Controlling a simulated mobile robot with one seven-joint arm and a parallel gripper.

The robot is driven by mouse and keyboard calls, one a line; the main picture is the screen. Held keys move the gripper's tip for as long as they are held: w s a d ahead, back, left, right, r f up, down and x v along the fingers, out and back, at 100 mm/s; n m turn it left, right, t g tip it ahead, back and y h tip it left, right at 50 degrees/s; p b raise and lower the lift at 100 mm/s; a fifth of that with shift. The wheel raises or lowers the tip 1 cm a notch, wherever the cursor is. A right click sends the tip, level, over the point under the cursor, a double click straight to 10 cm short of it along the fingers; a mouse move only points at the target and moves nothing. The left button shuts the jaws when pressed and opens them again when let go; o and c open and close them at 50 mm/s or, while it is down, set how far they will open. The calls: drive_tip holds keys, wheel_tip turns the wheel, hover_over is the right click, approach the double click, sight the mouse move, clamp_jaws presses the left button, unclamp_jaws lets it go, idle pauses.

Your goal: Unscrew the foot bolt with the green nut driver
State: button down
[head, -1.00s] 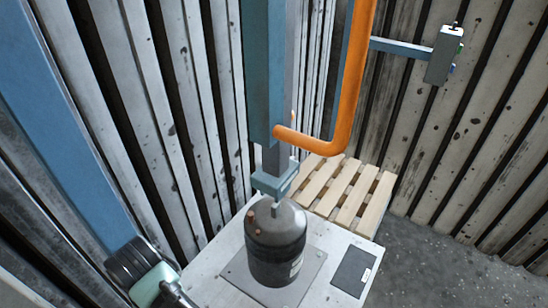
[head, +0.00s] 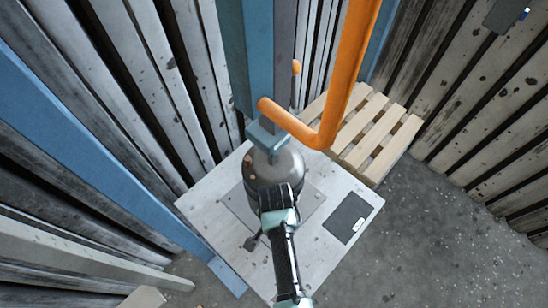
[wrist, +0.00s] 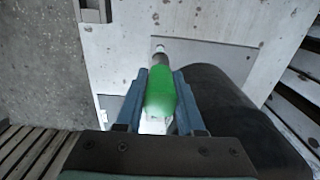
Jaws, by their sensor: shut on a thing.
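My gripper (wrist: 161,80) is shut on the green nut driver (wrist: 160,92) in the wrist view, with one blue finger on each side of its handle. The driver's dark shaft points away from me to a small pale tip over the grey plate. I cannot tell whether the tip touches anything, and I cannot make out the foot bolt. The dark round blower housing (wrist: 215,82) stands close on the right of the driver. In the head view the housing (head: 284,162) stands on the square plate (head: 308,205); my arm covers its front, and the driver is hidden.
The plate lies on a pale worktop (head: 325,258) with a dark pad (head: 348,217) at its right. An orange bent pipe (head: 335,110) and a blue column (head: 250,60) rise close above the housing. A wooden pallet (head: 375,130) lies behind; open floor (head: 430,240) is at right.

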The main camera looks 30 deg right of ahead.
drive_tip(key=shift+f+b, duration=2.15)
drive_tip(key=shift+b, duration=0.25)
drive_tip(key=shift+d+f+b, duration=0.1)
drive_tip(key=shift+f+b, duration=0.2)
drive_tip(key=shift+f, duration=0.4)
drive_tip(key=shift+f, duration=0.3)
drive_tip(key=shift+r+m+p, duration=0.2)
drive_tip(key=shift+m+p, duration=0.3)
drive_tip(key=shift+p, duration=0.15)
drive_tip(key=m+p, duration=0.1)
drive_tip(key=m, duration=0.3)
drive_tip(key=shift+p, duration=0.3)
drive_tip(key=m+p, duration=0.2)
drive_tip(key=m, duration=0.5)
drive_tip(key=shift+w, duration=0.1)
drive_tip(key=m+p, duration=0.1)
drive_tip(key=m, duration=0.5)
drive_tip(key=shift+f, duration=0.25)
